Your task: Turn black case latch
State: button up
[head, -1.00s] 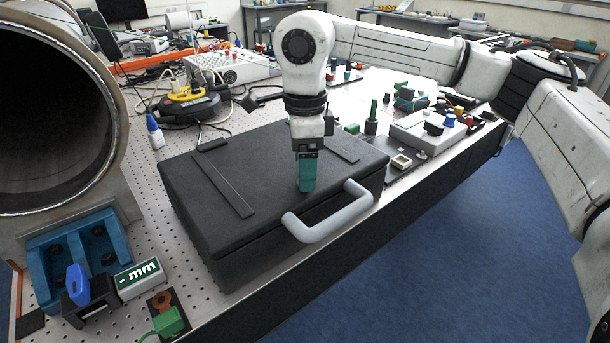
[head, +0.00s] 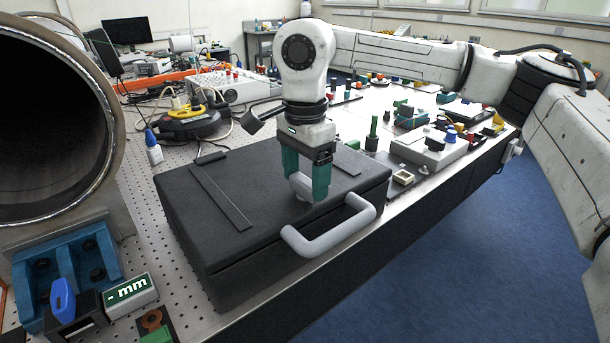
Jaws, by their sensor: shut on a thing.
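The black case (head: 262,215) lies closed on the perforated table, with a light grey handle (head: 332,236) at its front right edge. A light grey latch (head: 302,186) shows on top of the case, behind the handle. My gripper (head: 307,188) points down at the lid, with one teal finger on each side of the latch. It is shut on the latch, and the fingers hide part of it. Exactly where the fingertips end relative to the lid is hard to tell.
A yellow and black tool (head: 190,122) and a blue-capped bottle (head: 153,150) stand behind the case. Small coloured parts and boxes fill the right side.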

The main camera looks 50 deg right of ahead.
aim_at(305, 180)
dwell(0.3)
jog(key=o, duration=1.1)
jog(key=shift+c, duration=0.2)
notch_tip(305, 180, up, 11)
